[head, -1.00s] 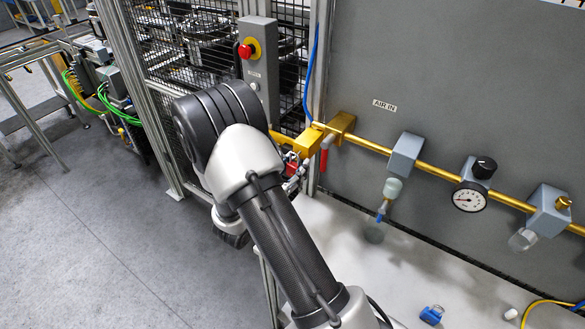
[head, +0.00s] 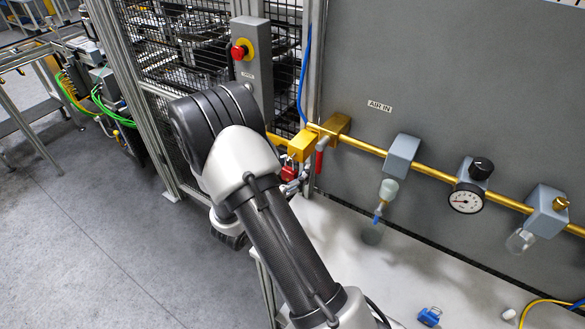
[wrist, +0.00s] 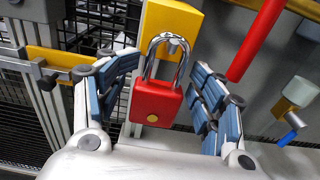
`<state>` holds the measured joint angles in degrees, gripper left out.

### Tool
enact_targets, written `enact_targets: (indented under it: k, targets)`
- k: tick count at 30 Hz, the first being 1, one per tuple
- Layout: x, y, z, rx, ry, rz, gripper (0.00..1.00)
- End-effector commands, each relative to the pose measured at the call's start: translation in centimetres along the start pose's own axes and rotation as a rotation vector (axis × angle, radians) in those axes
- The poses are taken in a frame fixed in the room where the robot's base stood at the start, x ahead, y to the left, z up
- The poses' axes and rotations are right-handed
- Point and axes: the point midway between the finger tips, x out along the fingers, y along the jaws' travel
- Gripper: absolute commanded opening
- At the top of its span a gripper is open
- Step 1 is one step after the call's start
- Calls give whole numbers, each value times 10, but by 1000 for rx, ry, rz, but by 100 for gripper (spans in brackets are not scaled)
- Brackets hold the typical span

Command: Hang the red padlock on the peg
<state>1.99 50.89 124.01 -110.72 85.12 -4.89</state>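The red padlock (wrist: 156,102) is upright in the middle of the wrist view, its silver shackle (wrist: 165,50) at the top. The shackle loops in front of the yellow block (wrist: 172,18), and a small yellow peg (wrist: 175,47) shows inside the loop. The padlock appears to hang there. My gripper (wrist: 165,85) is open, with one blue-padded finger on each side of the padlock and visible gaps to it. In the head view the padlock (head: 289,172) shows below the yellow block (head: 302,146); my gripper (head: 292,187) is mostly hidden behind my arm.
A red handle (wrist: 256,40) hangs right of the yellow block. A brass pipe (head: 430,168) runs along the grey panel with a regulator and gauge (head: 468,198). A mesh fence and a red stop button (head: 240,50) are at left. A blue item (head: 430,316) lies on the white surface.

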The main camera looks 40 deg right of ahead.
Motion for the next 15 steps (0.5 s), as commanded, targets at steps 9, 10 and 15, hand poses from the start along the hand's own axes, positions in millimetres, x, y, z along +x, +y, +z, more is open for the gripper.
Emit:
enact_targets:
  k: [9,10,15]
  targets:
    - [-21,2,1,-1,-1,7,60]
    - [-26,2,1,-1,-1,8,60]
    - [-64,2,1,-1,-1,8,60]
